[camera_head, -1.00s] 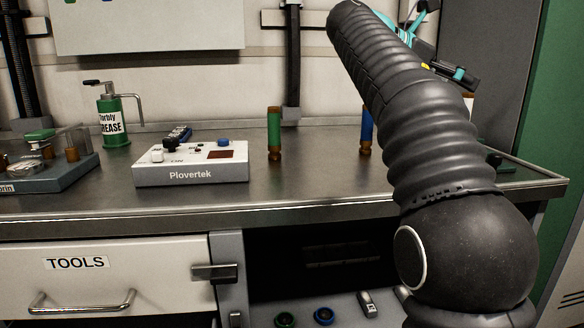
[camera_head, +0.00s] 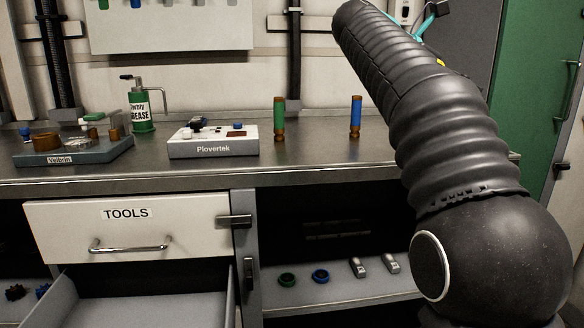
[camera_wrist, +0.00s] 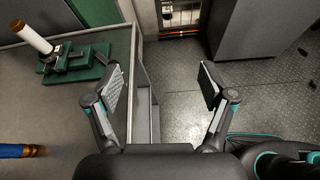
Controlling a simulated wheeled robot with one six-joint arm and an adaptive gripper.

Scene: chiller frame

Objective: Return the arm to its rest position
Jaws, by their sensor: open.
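My arm, sheathed in black ribbed covering, fills the right side of the head view and reaches up and away over the right end of the bench. In the wrist view my gripper (camera_wrist: 162,88) is open, its two padded fingers wide apart with nothing between them. It hangs above the edge of the bench (camera_wrist: 85,135), with the floor showing below and to the right.
A blue cylinder (camera_head: 355,117) and a green cylinder (camera_head: 279,118) stand on the bench. The Plovertek box (camera_head: 213,141) is farther left. A green fixture (camera_wrist: 75,65) holds a white cylinder (camera_wrist: 32,38). An open drawer (camera_head: 150,295) juts out below.

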